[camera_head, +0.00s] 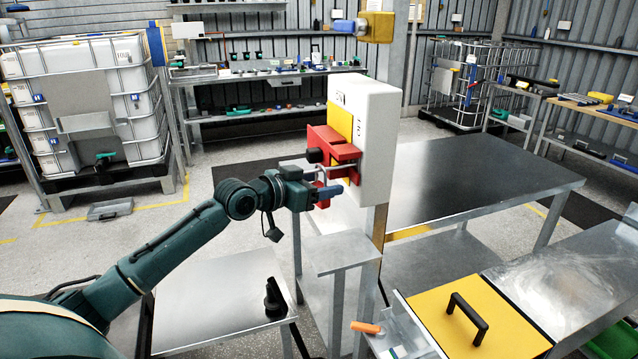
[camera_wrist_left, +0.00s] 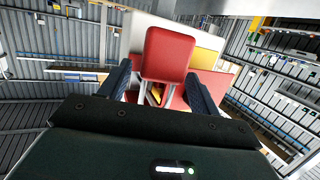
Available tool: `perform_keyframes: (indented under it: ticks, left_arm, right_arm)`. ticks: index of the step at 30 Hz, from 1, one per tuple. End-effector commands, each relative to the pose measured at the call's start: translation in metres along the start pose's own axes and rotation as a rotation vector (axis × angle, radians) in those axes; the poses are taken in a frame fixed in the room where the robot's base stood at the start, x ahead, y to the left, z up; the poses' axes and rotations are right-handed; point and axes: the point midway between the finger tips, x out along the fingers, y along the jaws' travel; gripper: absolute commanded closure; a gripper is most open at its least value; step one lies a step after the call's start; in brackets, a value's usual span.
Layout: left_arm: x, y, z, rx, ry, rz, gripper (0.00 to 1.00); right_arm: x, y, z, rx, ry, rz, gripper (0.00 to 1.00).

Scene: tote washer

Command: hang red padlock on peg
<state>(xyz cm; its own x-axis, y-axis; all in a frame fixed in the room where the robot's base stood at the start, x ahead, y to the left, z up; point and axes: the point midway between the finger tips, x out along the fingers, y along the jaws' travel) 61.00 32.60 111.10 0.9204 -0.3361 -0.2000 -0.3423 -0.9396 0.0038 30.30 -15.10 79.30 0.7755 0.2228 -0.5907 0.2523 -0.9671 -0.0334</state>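A red block-shaped body (camera_wrist_left: 168,55), which looks like the red padlock, shows close up in the left wrist view with grey metal bars below it. In the head view, red parts (camera_head: 331,148) and a grey bar sit at the front of a white cabinet (camera_head: 377,140). My left gripper (camera_head: 322,180) is right at these parts, its fingers apart. In the left wrist view the gripper (camera_wrist_left: 160,88) has one finger either side of the bars, with visible gaps. I cannot tell the peg from the other red parts. My right gripper is out of view.
The cabinet with its yellow panel stands on a post, above a small metal shelf (camera_head: 342,252). A dark-topped table (camera_head: 470,180) is behind it. A yellow lid (camera_head: 475,325) with a black handle is at front right. Open floor lies to the left.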

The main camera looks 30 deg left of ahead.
Motion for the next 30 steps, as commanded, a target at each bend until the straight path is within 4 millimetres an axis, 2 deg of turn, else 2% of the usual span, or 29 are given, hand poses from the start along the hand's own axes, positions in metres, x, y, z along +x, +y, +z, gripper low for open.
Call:
perform_keyframes:
  ticks: [12,21,30]
  left_arm:
    - [-0.002,0.0,0.0,0.001,0.001,-0.001,0.31]
    - [-0.056,0.001,0.004,0.006,-0.004,0.0,0.31]
    - [-0.095,-0.001,0.004,-0.001,-0.003,-0.002,0.31]
  right_arm:
    - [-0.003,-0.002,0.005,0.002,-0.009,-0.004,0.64]
    - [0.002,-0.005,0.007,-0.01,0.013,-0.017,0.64]
    - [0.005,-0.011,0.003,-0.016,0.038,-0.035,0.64]
